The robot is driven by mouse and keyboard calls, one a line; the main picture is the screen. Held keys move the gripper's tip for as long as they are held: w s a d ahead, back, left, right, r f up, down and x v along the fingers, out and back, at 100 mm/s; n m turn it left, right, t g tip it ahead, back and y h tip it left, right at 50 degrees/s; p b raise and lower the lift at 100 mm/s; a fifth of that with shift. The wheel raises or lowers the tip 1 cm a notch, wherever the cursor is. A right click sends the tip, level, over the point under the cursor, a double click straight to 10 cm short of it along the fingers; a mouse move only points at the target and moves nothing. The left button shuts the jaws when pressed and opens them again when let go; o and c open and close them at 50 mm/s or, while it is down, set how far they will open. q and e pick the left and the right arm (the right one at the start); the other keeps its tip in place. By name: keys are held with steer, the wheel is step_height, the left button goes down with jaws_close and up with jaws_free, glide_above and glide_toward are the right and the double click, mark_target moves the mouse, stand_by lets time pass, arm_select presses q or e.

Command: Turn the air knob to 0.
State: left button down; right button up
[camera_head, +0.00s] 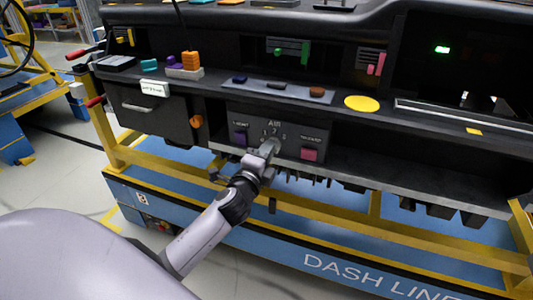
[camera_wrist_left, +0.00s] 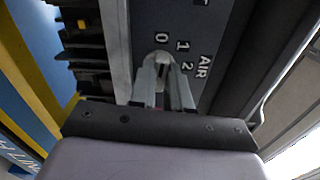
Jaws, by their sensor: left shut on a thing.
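The air knob (camera_head: 269,146) is on the dark control panel (camera_head: 291,137) under the dashboard shelf, below the white AIR label. My left gripper (camera_head: 265,154) reaches it from below and is shut on it. In the left wrist view the two fingers of the gripper (camera_wrist_left: 164,85) close around the light grey knob (camera_wrist_left: 157,59). The digits 0, 1 and 2 show around the knob in that view. The fingers hide most of the knob, so I cannot tell which digit it points to. My right gripper is not in view.
A purple control (camera_head: 240,138) sits left of the knob and a pink one (camera_head: 309,154) right of it. A dark glove box (camera_head: 155,110) is further left. Above is a shelf with small coloured items and a yellow disc (camera_head: 362,103). Yellow frame bars (camera_head: 310,217) run below.

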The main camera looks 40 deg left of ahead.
arm_select(q)
steer(key=shift+n, duration=0.6)
steer(key=c, duration=1.1)
jaws_free()
steer(key=shift+s, duration=0.15)
steer(key=shift+v, duration=3.45)
